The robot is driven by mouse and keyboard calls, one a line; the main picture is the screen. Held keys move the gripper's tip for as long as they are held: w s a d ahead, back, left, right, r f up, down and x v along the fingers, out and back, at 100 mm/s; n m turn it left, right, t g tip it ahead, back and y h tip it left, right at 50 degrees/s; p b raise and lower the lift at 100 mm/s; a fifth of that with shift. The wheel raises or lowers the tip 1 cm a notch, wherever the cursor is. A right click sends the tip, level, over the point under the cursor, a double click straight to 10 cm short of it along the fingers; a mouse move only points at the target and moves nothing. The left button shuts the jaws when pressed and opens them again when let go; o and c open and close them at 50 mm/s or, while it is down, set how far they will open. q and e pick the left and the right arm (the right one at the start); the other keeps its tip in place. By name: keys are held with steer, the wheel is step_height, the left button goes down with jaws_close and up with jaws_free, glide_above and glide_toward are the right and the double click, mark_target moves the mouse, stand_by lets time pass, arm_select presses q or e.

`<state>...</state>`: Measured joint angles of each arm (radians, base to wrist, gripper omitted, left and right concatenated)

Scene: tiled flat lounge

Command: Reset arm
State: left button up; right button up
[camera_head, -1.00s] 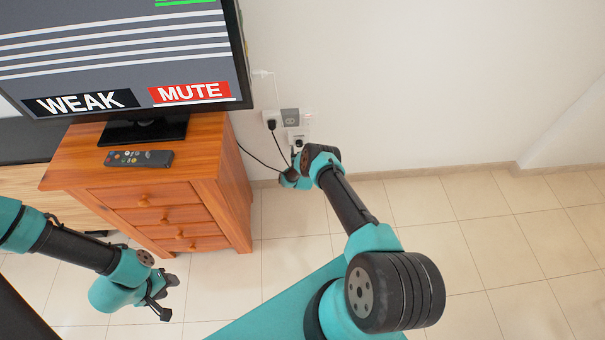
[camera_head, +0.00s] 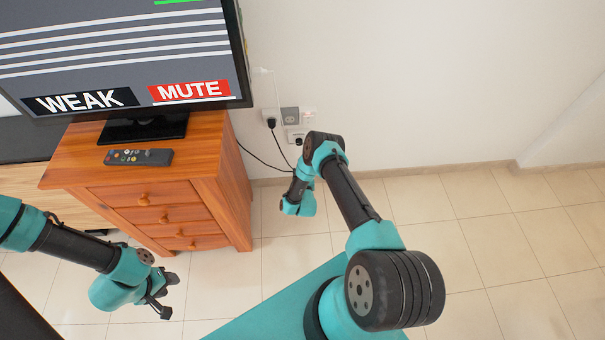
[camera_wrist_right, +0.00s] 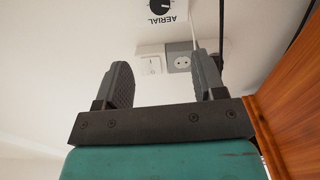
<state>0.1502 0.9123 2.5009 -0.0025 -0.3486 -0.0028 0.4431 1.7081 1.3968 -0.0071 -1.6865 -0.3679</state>
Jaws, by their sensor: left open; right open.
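My left gripper (camera_head: 168,296) is open and empty over the tiled floor at the lower left of the head view, in front of the wooden cabinet. My right arm reaches forward toward the wall, its wrist hanging over the floor to the right of the cabinet. In the head view the right fingers are hidden behind the wrist. In the right wrist view my right gripper (camera_wrist_right: 162,72) is open with nothing between its fingers. A white switch (camera_wrist_right: 150,65) and a grey socket (camera_wrist_right: 179,60) show beyond the fingers on the wall.
The wooden cabinet (camera_head: 203,165) carries a television (camera_head: 120,55) and a remote (camera_head: 138,157). Black cables (camera_head: 262,160) run from wall sockets close to my right arm. The floor (camera_head: 480,240) at right is clear.

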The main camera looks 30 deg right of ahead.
steer(key=shift+s+a, duration=0.1)
steer(key=shift+s, duration=0.1)
stand_by(0.4)
steer(key=s+a+r+n+g+y, duration=0.2)
steer(key=s+a+r+g+y, duration=0.3)
steer(key=a+r+g+y, duration=0.4)
steer(key=s+a+r+g+y, duration=0.1)
steer(key=s+a+r+g, duration=0.2)
steer(key=s+r, duration=0.4)
steer(key=s+a+r+g+y, duration=0.1)
steer(key=s+a+r+g, duration=0.2)
steer(key=s, duration=1)
step_height(320, 180, up, 4)
steer(key=shift+s+a+f+n+y, duration=0.2)
steer(key=shift+a+n+y, duration=0.2)
steer(key=shift+a, duration=0.4)
